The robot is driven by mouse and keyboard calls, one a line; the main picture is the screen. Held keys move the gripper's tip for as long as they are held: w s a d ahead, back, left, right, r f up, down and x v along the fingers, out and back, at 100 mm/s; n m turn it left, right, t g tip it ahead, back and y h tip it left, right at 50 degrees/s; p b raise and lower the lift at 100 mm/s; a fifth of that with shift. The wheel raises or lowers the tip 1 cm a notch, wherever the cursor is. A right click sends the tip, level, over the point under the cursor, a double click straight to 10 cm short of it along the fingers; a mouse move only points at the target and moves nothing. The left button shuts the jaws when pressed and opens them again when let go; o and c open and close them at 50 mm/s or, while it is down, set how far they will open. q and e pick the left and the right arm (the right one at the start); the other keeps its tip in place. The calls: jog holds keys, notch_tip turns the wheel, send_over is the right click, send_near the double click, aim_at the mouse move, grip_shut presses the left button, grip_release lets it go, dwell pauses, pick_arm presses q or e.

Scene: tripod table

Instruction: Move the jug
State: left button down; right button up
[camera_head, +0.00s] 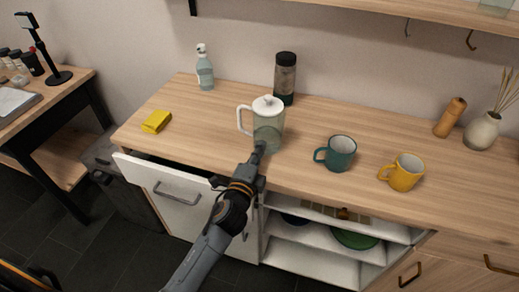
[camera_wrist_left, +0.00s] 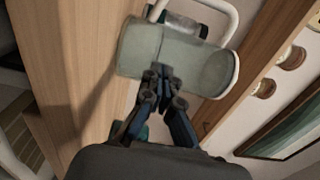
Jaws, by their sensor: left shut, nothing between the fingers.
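The jug (camera_head: 268,132) is translucent grey-green with a white lid and a pale handle on its left side. It stands upright near the front edge of the wooden counter (camera_head: 215,128). My left gripper (camera_head: 261,147) is at the jug's front, low on its body, with fingertips closed together. In the left wrist view the jug (camera_wrist_left: 200,65) fills the upper middle, and the shut fingertips (camera_wrist_left: 161,72) overlap its body; I cannot tell whether they touch it. Nothing shows held between the fingers. My right gripper is not in view.
A teal mug (camera_head: 341,154) and a yellow mug (camera_head: 407,173) stand to the right. A dark-lidded bottle (camera_head: 285,80) is behind the jug. An open white door (camera_head: 170,195) sticks out below the counter.

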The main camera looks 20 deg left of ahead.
pick_arm(q)
jog(key=w, duration=0.3)
jog(key=w+b, duration=0.1)
jog(key=w, duration=0.3)
jog(key=w+b, duration=0.1)
jog(key=w, duration=0.2)
jog(key=shift+w+d, duration=0.25)
jog(key=shift+w, duration=0.15)
jog(key=shift+s+a, duration=0.1)
